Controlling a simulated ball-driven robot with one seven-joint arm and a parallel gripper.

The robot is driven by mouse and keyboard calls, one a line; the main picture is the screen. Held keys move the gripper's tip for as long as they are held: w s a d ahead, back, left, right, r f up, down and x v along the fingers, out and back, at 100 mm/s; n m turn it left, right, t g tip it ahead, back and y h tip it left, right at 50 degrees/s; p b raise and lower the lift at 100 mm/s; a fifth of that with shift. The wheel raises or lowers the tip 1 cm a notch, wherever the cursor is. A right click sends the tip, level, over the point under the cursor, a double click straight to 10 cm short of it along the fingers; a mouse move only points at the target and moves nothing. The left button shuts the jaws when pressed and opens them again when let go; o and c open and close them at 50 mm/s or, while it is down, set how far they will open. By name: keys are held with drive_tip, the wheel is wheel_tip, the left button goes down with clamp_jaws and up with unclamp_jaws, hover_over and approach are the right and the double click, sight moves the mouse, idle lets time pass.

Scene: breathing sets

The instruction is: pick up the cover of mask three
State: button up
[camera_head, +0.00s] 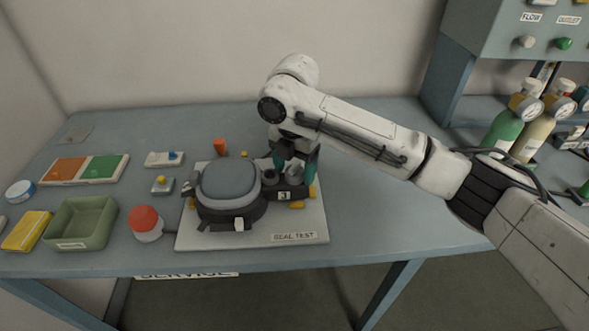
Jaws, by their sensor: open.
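A mask with a grey, rounded top (229,182) and a black rim lies on the white seal test board (285,228). At its right a dark part bears a tag (284,196) marked 3. Small round dark pieces (268,177) sit on that part. I cannot tell for sure which piece is the cover. My gripper (295,172) is open, with teal fingers pointing down around the upper right of the tagged part. Whether the fingers touch anything is hidden.
Left of the board stand a red-topped jar (145,222), a green bin (82,224), a yellow block (27,231) and an orange and green tray (84,169). Gas cylinders (507,126) stand at the right. The table right of the board is clear below my arm.

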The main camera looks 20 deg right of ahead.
drive_tip(key=c, duration=0.9)
